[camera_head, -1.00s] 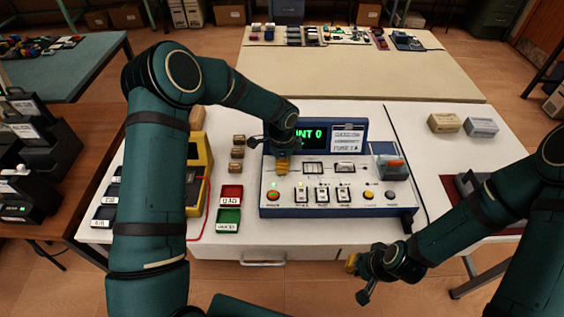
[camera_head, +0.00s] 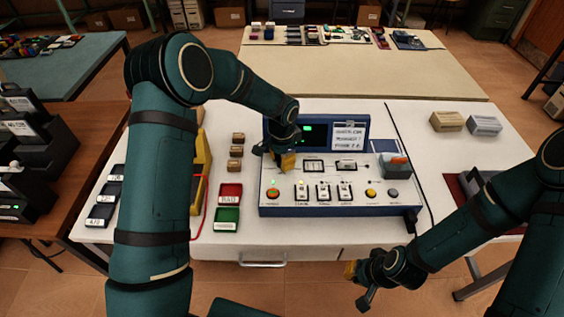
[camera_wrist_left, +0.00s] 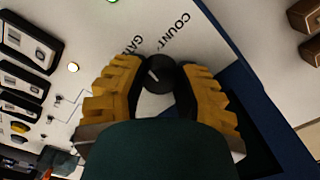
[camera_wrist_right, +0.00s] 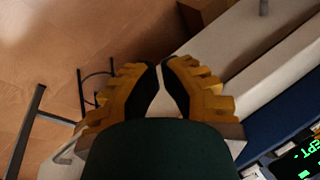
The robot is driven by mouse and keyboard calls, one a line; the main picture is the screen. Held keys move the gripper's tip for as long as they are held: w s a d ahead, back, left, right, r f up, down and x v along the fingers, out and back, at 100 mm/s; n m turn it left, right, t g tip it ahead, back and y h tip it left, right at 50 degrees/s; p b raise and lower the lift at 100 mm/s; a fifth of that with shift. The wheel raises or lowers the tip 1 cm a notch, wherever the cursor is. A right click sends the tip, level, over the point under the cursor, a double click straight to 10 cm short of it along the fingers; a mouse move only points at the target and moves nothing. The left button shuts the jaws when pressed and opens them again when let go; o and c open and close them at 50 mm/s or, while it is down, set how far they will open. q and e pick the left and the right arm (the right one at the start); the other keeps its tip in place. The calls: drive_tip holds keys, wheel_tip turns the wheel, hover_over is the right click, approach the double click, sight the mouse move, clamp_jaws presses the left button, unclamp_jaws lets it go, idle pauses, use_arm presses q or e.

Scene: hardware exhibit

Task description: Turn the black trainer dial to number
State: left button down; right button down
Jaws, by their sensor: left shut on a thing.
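The blue and white trainer (camera_head: 292,207) stands on the white table. Its black dial (camera_wrist_left: 158,74), with a pale pointer line, sits between the yellow fingers of my left gripper (camera_wrist_left: 162,84) in the left wrist view, beside the printed words COUNT and GATE. The left gripper also shows over the trainer's upper left panel in the head view (camera_head: 287,163), where it hides the dial. It is closed around the dial. The trainer's screen (camera_head: 313,134) shows green marks, partly covered by my arm. My right gripper (camera_wrist_right: 162,84) is empty, in front of the table, its fingertips slightly apart.
Red (camera_head: 231,192) and green (camera_head: 227,219) trays lie left of the trainer, near a yellow meter (camera_head: 201,175) and several small wooden blocks. A grey block with an orange top (camera_head: 394,160) sits at the trainer's right. Two boxes lie farther right.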

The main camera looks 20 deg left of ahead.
use_arm(q)
drive_tip(key=n+b, duration=0.1)
drive_tip(key=n, duration=0.4)
drive_tip(key=shift+n, duration=0.3)
drive_tip(key=n, duration=0.5)
drive_tip(key=shift+n, duration=0.3)
drive_tip(key=shift+f, duration=0.1)
drive_tip(key=shift+s, duration=0.1)
drive_tip(key=c, duration=0.9)
unclamp_jaws()
drive_tip(key=shift+o, duration=0.2)
drive_tip(key=shift+r, duration=0.45)
wheel_tip(320, 180, up, 11)
